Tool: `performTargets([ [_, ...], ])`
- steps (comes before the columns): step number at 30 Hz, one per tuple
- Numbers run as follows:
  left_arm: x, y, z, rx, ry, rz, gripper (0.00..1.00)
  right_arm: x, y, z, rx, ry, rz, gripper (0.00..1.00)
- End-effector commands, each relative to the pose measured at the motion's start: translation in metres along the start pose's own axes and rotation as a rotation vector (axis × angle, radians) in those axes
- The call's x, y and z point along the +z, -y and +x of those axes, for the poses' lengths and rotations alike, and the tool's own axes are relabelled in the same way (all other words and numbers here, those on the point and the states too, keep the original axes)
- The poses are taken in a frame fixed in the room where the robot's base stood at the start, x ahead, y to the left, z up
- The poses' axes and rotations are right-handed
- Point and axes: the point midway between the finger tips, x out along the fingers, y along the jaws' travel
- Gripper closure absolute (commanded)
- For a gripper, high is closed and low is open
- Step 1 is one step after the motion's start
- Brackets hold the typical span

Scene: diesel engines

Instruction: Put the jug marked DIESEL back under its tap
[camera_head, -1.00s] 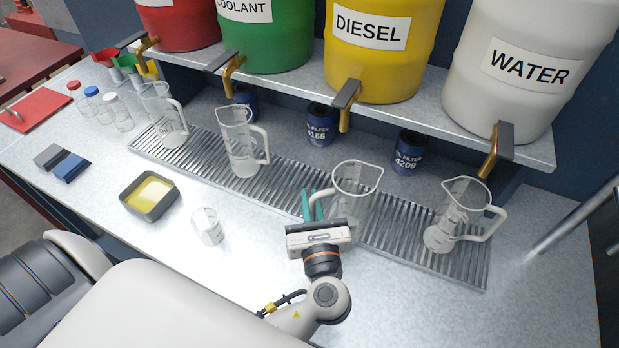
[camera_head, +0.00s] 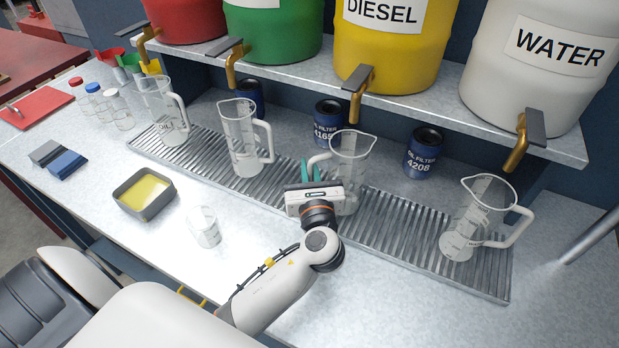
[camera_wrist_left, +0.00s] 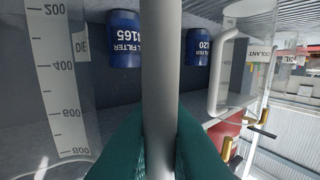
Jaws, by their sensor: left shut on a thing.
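The clear jug (camera_head: 350,158), with its white handle to the left, is over the ribbed drip grate, a little in front of and below the brass tap (camera_head: 358,97) of the yellow DIESEL drum (camera_head: 390,45). My left gripper (camera_head: 310,172) has its teal fingers shut on the jug's handle. The left wrist view shows the handle (camera_wrist_left: 160,70) between the teal fingers (camera_wrist_left: 155,150), with the jug's scale (camera_wrist_left: 62,90) and part of a "DIE" label beside it. The jug looks upright; my gripper hides part of its base, and I cannot tell whether it touches the grate.
The drip grate (camera_head: 400,235) also bears the COOLANT-side jug (camera_head: 240,140), the jug at far left (camera_head: 165,115) and the WATER jug (camera_head: 475,220). Oil filters (camera_head: 327,122) (camera_head: 424,152) stand behind. A beaker (camera_head: 204,227) and yellow-filled tray (camera_head: 145,193) stand in front.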

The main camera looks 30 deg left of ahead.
Motion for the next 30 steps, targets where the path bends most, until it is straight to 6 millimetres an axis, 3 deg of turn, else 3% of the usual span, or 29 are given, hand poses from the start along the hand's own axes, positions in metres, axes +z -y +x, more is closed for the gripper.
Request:
performTargets([
  [10, 0.002, 0.0, 0.0, 0.0, -0.001, 0.0, 1.0, 0.0, 0.0, 0.001, 0.0, 0.0, 0.0, 0.09],
  [12, 0.002, 0.0, 0.0, 0.0, 0.0, -0.001, 0.81, 0.0, 0.0, 0.001, 0.0, 0.0, 0.0, 0.09],
  [15, 0.002, 0.0, 0.0, 0.0, 0.0, -0.001, 0.67, 0.0, 0.0, 0.001, 0.0, 0.0, 0.0, 0.09],
  [25, -0.001, 0.0, -0.001, 0.001, -0.001, -0.001, 0.67, 0.0, 0.0, 0.0, 0.0, 0.0, -0.001, 0.09],
  [30, 0.002, -0.001, -0.025, 0.003, 0.002, -0.002, 0.67, 0.0, 0.0, 0.005, 0.0, 0.0, -0.001, 0.09],
])
